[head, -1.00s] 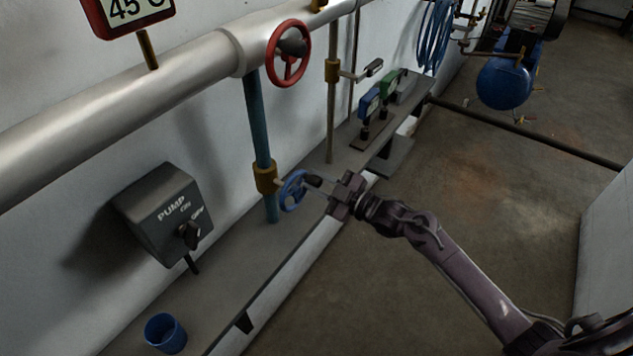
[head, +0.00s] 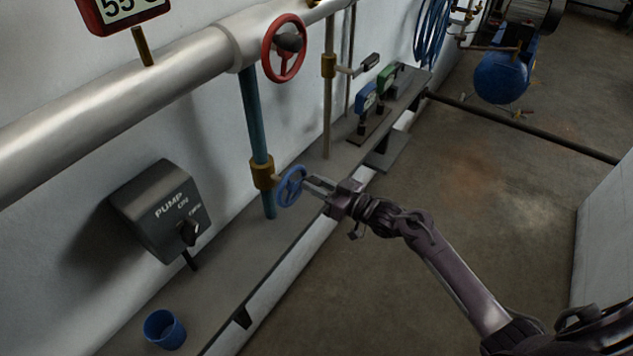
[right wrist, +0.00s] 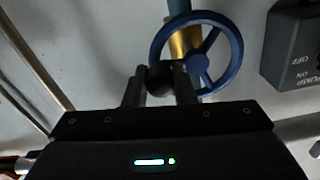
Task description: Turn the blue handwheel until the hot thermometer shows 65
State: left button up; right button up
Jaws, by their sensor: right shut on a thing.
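The blue handwheel (head: 283,196) sits on a brass valve (head: 263,173) on the blue-green vertical pipe. My right gripper (head: 309,184) is at the right side of the wheel. In the right wrist view the wheel's rim (right wrist: 238,60) shows plainly, and my right gripper (right wrist: 160,86) is shut on the wheel's dark knob (right wrist: 158,78), one finger on each side. A red-framed thermometer display (head: 121,8) stands above the big pipe and reads 55, cut by the top edge. My left gripper is out of view.
A red handwheel (head: 267,56) is on the large silver pipe (head: 120,90) above. A grey pump switch box (head: 150,222) is on the wall at left. A blue cup (head: 163,330) stands on the ledge. Blue and green gauges stand farther along. The floor at right is open.

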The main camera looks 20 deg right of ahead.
jog(key=shift+f+m, duration=0.25)
jog(key=shift+m, duration=0.05)
jog(key=o, duration=1)
jog(key=shift+r, duration=0.1)
jog(key=shift+s+d, duration=0.25)
jog(key=b+v, duration=0.2)
jog(key=v, duration=0.5)
jog(key=shift+s, duration=0.1)
